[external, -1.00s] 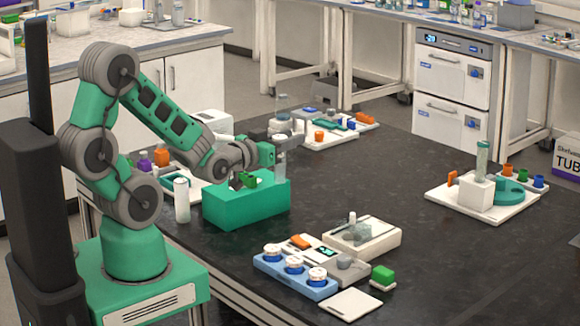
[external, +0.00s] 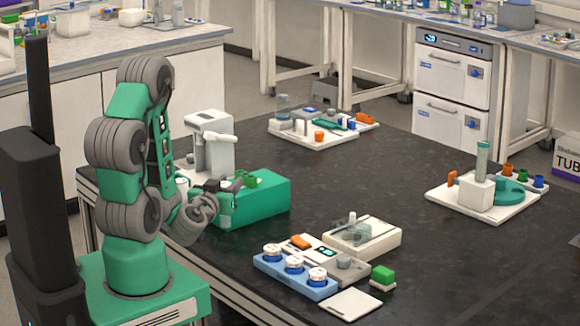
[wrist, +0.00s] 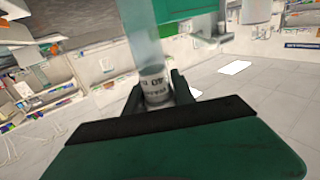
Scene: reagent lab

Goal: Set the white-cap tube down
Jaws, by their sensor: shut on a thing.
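My gripper (wrist: 156,88) is shut on a clear tube (wrist: 146,38) in the wrist view. A pale printed band (wrist: 153,86) on the tube sits between the two dark fingers. The tube's far end runs out of the top of that view, and I cannot make out a white cap there. In the external view my gripper (external: 226,202) is low at the near left side of the green block (external: 262,203). The tube is too small and too covered to make out clearly there. I cannot tell whether it touches any surface.
A white instrument (external: 211,145) stands behind the green block. A blue rack with white-capped pots (external: 318,290) and a pale tray (external: 388,243) are to the right. A white board with a tube holder (external: 476,192) is at far right. The dark bench middle (external: 350,180) is clear.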

